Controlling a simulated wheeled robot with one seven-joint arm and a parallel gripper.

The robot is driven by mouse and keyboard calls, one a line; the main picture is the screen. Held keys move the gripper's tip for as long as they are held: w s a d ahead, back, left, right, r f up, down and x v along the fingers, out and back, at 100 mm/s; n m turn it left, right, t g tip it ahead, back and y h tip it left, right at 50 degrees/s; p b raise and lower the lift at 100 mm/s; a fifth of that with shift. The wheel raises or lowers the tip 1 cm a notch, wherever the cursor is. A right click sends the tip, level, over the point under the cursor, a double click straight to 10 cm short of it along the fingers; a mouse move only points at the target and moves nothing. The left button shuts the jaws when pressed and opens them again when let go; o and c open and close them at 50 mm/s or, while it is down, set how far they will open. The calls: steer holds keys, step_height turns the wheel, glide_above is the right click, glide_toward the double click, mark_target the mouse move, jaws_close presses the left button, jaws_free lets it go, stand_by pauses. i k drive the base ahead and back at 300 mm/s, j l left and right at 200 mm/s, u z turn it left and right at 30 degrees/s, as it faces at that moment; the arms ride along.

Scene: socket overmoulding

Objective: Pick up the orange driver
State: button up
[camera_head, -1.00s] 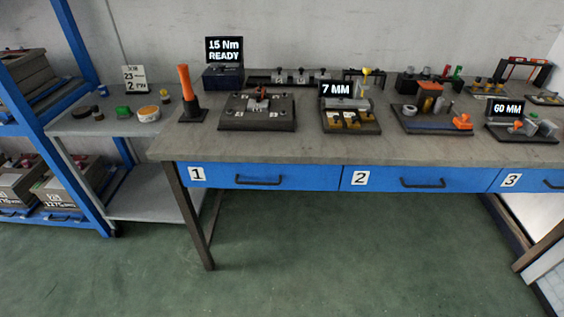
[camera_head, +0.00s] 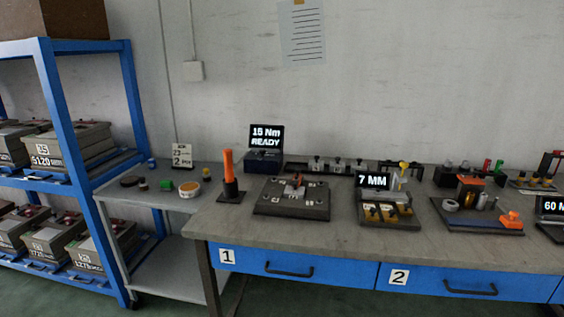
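The orange driver (camera_head: 228,166) stands upright in a small black stand (camera_head: 231,196) at the left end of the workbench (camera_head: 330,237). Its orange handle points up and its lower part is dark. It stands just left of the display reading "15 Nm READY" (camera_head: 266,138) and a dark fixture plate (camera_head: 292,205). My gripper is not in view.
A lower grey side table (camera_head: 150,196) with small parts adjoins the bench's left end. Blue shelving (camera_head: 62,120) with bins stands farther left. Several fixtures, including one by a "7 MM" display (camera_head: 371,181), fill the bench to the right. Its front strip is clear.

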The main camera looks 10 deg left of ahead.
mark_target(227, 153)
steer(key=i+l, duration=0.1)
steer(key=i, duration=0.8)
steer(key=i+u, duration=0.1)
steer(key=i, duration=0.8)
steer(key=i+j, duration=0.35)
